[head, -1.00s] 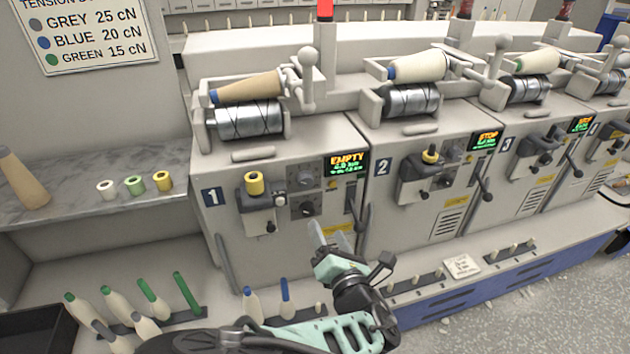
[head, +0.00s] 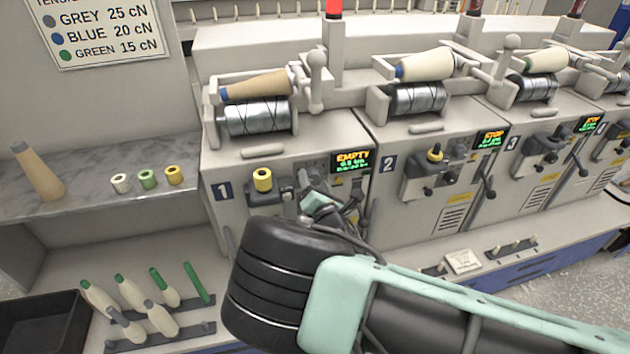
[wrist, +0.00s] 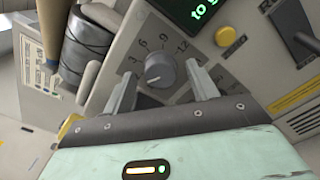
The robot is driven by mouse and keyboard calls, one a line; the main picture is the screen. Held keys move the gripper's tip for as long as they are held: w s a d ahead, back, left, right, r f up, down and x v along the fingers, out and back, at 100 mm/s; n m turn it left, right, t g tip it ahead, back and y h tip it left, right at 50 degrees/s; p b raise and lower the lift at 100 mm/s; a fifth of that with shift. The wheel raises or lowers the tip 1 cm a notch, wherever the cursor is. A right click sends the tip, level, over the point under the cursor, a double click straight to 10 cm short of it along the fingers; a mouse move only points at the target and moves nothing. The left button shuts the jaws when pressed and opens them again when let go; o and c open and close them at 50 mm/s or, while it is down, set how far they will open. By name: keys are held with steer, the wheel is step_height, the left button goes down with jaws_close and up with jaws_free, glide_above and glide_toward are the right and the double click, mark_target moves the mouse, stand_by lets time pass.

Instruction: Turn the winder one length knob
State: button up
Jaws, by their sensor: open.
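Winder one (head: 235,225) carries the number 1 plate and a screen (head: 352,161) reading EMPTY. In the wrist view a round grey knob (wrist: 159,70) with a pointer mark sits on a dial numbered 3, 6, 9 and 12. I cannot read a label naming it as the length knob. My gripper (wrist: 161,73) is open, one finger on each side of this knob; I cannot tell whether they touch it. In the head view my gripper (head: 318,198) is at winder one's panel, below and left of the screen, and hides the knobs there.
A yellow button (wrist: 226,37) and a dark lever (wrist: 292,37) lie to the right of the knob. A yellow bobbin (head: 262,180) stands on winder one's holder, left of my gripper. Winder two (head: 400,215) stands to the right.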

steer(key=shift+w, duration=0.2)
steer(key=c, duration=1)
